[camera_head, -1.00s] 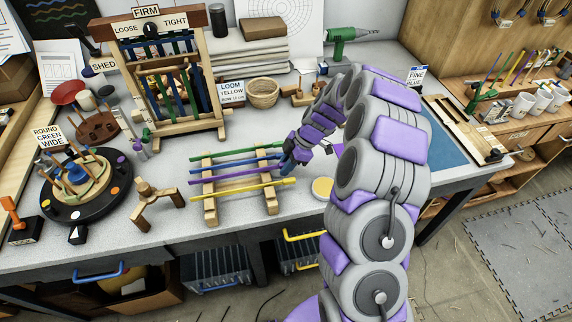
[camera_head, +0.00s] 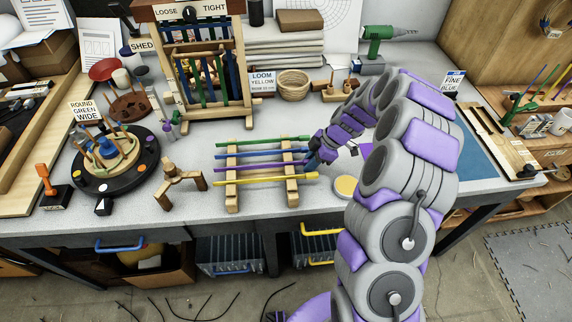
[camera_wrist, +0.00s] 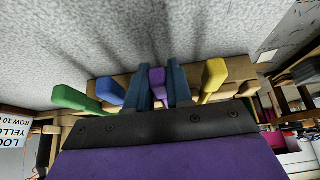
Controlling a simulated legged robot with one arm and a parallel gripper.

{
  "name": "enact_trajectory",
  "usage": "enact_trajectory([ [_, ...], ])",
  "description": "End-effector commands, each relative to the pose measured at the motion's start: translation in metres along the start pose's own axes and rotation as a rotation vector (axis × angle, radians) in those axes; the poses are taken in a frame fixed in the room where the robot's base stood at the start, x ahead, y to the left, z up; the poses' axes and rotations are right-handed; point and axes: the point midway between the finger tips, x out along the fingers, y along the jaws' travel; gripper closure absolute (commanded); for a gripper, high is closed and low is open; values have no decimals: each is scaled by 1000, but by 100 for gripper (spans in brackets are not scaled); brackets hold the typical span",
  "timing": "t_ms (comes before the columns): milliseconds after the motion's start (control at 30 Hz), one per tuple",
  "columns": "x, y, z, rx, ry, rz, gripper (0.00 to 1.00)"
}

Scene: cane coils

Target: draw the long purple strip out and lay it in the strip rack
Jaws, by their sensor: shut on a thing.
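The long purple strip (camera_head: 247,165) lies across the wooden strip rack (camera_head: 232,187), between a blue strip (camera_head: 262,153) and a yellow strip (camera_head: 262,179). A green strip (camera_head: 262,142) lies behind them. My gripper (camera_head: 314,160) is at the right end of the rack. In the wrist view, my gripper (camera_wrist: 160,88) has its two blue fingers on either side of the purple strip's end (camera_wrist: 157,82) and is shut on it. The blue (camera_wrist: 110,91) and yellow (camera_wrist: 214,74) strip ends stand just outside the fingers.
A round turntable (camera_head: 113,165) and a wooden tripod stand (camera_head: 181,182) are left of the rack. A tall wooden loom frame (camera_head: 208,70) stands behind it. A small yellow-topped tub (camera_head: 345,186) sits to the right, close to my arm. The front table strip is mostly clear.

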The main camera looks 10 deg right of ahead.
Motion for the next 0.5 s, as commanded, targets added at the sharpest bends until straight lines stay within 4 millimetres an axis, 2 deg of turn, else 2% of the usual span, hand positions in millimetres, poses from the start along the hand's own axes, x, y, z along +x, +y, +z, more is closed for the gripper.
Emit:
enact_trajectory([
  [367,0,0,0,0,0,0,100],
  [400,0,0,0,0,0,0,76],
  [500,0,0,0,0,0,0,67],
])
